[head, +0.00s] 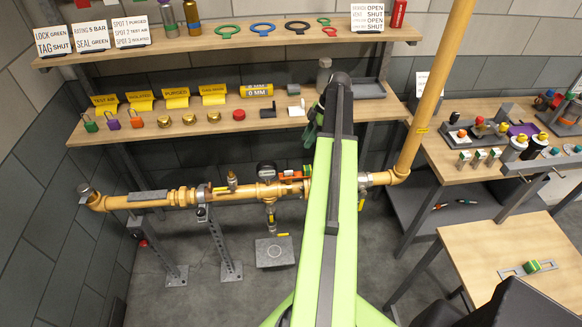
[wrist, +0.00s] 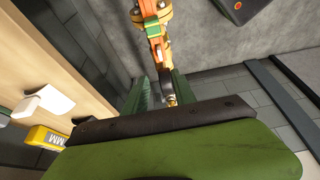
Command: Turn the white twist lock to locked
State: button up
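I cannot make out the white twist lock for certain in either view; my arm and gripper cover part of the pipework. In the wrist view my gripper (wrist: 160,90) is open, with its two green fingers apart. In the head view orange parts (head: 290,175) sit on the yellow pipe (head: 140,201) beside a round gauge (head: 266,171). My arm hides the pipe right of them.
A wooden shelf (head: 220,122) with tags, brass caps and small blocks runs above the pipe; its edge (wrist: 70,50) is close on the left in the wrist view. A vertical yellow pipe (head: 432,90) stands right of my arm. A workbench (head: 510,262) is at lower right.

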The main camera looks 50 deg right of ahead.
aim_at(290, 171)
jog(key=b+x, duration=1.6)
jog(key=x, duration=0.1)
jog(key=shift+f, duration=0.35)
jog(key=shift+r, duration=0.1)
jog(key=shift+c, duration=0.4)
grip_shut()
